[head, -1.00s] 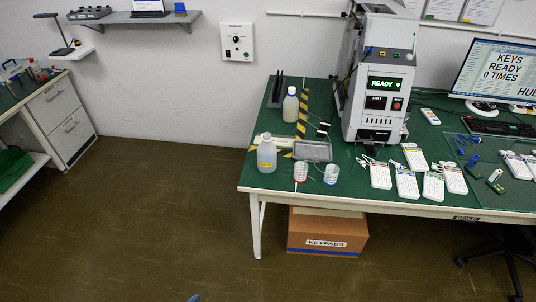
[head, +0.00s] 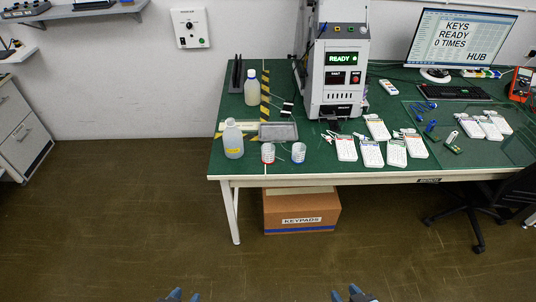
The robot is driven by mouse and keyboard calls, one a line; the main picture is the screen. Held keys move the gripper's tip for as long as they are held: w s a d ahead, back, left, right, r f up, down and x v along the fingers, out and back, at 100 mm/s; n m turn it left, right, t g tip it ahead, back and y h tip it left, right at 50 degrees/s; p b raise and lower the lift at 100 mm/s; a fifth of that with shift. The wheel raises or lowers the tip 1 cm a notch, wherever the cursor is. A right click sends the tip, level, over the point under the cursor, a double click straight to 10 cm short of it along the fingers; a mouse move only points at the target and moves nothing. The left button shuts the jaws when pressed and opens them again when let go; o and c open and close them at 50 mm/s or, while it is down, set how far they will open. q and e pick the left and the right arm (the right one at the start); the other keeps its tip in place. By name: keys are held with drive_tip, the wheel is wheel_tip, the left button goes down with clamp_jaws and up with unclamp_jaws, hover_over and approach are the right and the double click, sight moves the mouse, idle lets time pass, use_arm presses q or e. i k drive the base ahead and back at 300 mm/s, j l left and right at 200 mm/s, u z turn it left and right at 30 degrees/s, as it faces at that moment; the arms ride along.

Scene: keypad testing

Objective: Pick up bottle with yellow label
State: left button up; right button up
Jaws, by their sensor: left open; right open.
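A translucent white bottle with a yellow label (head: 233,141) stands upright near the left front corner of the green-topped bench (head: 300,177). A second pale bottle (head: 251,89) with a blue cap stands behind it; I cannot make out its label clearly. My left gripper (head: 184,296) shows only as blue fingertips at the bottom edge, spread apart and empty. My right gripper (head: 346,294) shows its fingertips at the bottom edge, also apart and empty. Both are over the floor in the picture, well short of the bench and the bottles.
A grey tray (head: 278,132) and two small cups (head: 268,153) are right of the front bottle. A test machine (head: 335,75) stands behind several white keypads (head: 371,153). A cardboard box (head: 300,212) sits under the bench and a black chair (head: 490,200) at right. The floor in front is clear.

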sight(232, 136)
drive_tip(key=i+j+z, duration=0.35)
drive_tip(key=j, duration=0.25)
drive_tip(key=i+j+z, duration=0.2)
drive_tip(key=j, duration=0.15)
drive_tip(key=i+j+z, duration=0.2)
drive_tip(key=j, duration=0.15)
drive_tip(key=i+j+z, duration=0.2)
drive_tip(key=j, duration=0.15)
drive_tip(key=j+z, duration=0.15)
drive_tip(key=j, duration=0.25)
